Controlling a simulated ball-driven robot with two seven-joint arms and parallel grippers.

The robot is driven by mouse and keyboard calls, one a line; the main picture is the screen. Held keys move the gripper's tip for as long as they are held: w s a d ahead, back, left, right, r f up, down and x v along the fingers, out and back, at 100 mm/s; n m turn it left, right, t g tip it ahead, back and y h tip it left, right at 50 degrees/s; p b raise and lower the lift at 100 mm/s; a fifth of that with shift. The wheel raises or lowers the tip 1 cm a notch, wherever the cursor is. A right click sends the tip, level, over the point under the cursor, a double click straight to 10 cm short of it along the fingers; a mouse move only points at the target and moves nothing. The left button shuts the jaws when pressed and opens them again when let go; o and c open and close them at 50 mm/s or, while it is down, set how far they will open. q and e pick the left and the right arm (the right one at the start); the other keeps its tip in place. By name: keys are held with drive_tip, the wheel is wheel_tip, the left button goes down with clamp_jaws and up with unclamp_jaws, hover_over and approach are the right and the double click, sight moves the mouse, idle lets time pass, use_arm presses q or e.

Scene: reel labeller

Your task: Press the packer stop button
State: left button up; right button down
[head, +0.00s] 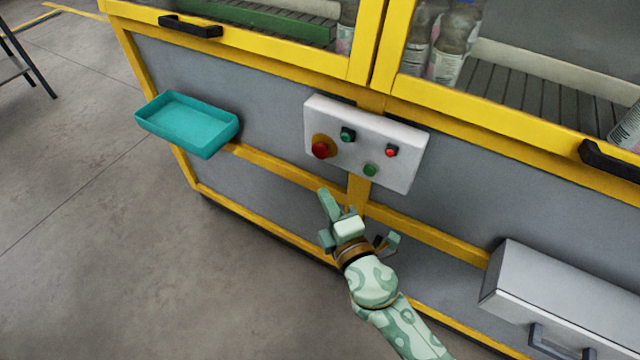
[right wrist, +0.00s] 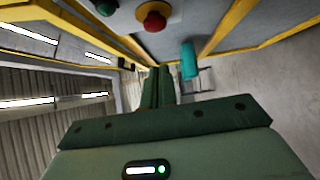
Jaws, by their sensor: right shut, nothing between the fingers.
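The white control panel (head: 400,165) is on the front of the yellow-framed machine. It carries a large red mushroom button (head: 321,150) on a yellow disc, a green button (head: 347,134) at upper left, a small red button (head: 391,150) at right and a green button (head: 369,170) below. No labels are readable, so I cannot tell which is the packer stop. My right gripper (head: 328,205) is shut and empty, just below the panel and apart from it. In the right wrist view its fingers (right wrist: 158,88) are together, with the red mushroom button (right wrist: 152,16) beyond. My left gripper is out of view.
A teal tray (head: 187,122) juts from the machine at left. A grey box with a handle (head: 560,300) sticks out at lower right. Black door handles (head: 190,26) project above. Bottles (head: 450,45) stand behind the glass.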

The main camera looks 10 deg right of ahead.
drive_tip(key=v, duration=0.3)
drive_tip(key=shift+s, duration=0.1)
idle(0.4)
